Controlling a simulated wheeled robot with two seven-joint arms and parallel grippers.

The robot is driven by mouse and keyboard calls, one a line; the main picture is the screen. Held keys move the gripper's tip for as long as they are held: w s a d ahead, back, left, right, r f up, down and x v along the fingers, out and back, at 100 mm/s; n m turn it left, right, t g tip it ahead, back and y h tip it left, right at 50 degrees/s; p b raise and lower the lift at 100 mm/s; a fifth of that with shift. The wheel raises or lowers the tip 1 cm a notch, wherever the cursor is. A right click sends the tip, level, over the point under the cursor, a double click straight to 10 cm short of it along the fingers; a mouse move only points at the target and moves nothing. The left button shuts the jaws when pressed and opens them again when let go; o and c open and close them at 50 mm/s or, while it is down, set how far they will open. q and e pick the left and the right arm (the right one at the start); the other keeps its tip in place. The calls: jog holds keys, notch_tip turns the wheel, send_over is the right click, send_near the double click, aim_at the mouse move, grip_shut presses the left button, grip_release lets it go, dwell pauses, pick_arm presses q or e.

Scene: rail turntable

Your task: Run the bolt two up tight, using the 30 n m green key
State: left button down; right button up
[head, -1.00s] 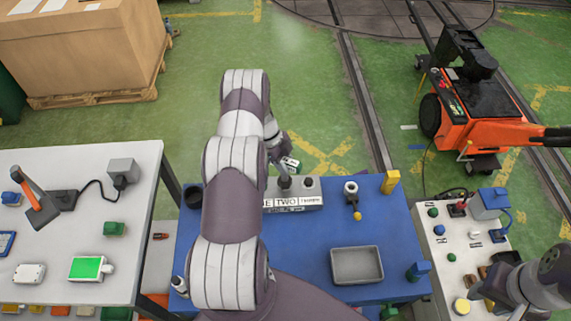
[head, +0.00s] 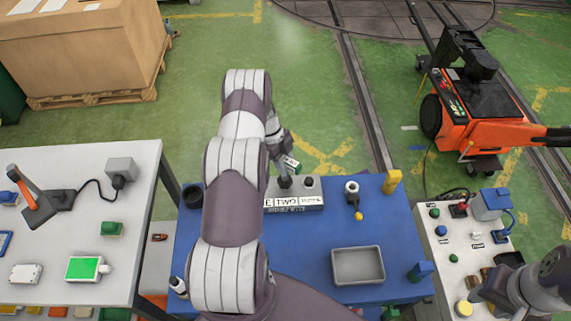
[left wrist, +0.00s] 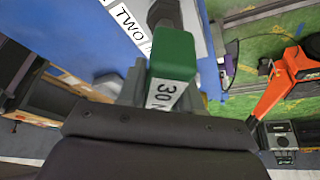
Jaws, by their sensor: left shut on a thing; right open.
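The green key (left wrist: 175,52) is in my left gripper (left wrist: 160,92), its label reading "30 N" with the rest covered. In the head view my left gripper (head: 284,160) is shut on the key above the bolt block (head: 294,206). The key's dark lower end (left wrist: 165,13) comes down at the "TWO" label, over bolt two, which is hidden beneath it. I cannot tell how fully it is seated. Bolt three (head: 309,183) shows to its right; bolt one is hidden by my left arm. My right gripper (head: 477,291) is open and empty at the lower right.
The blue table (head: 320,232) also holds a grey tray (head: 358,266), a white-topped tool with a yellow tip (head: 353,195), a yellow block (head: 392,181) and a black cup (head: 193,197). A white table (head: 60,235) stands left, a control panel (head: 455,235) right.

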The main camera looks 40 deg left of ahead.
pick_arm(q)
jog(key=shift+m+b, duration=0.35)
jog(key=shift+m, duration=0.05)
jog(key=shift+m+g+b, duration=0.4)
jog(key=shift+m+b, duration=0.05)
jog(key=shift+m, duration=0.15)
dwell(0.4)
jog(key=shift+m+g+b, duration=0.3)
jog(key=shift+m+b, duration=0.35)
jog(key=shift+m, duration=0.05)
jog(key=shift+n, duration=0.6)
jog(key=shift+r, duration=0.15)
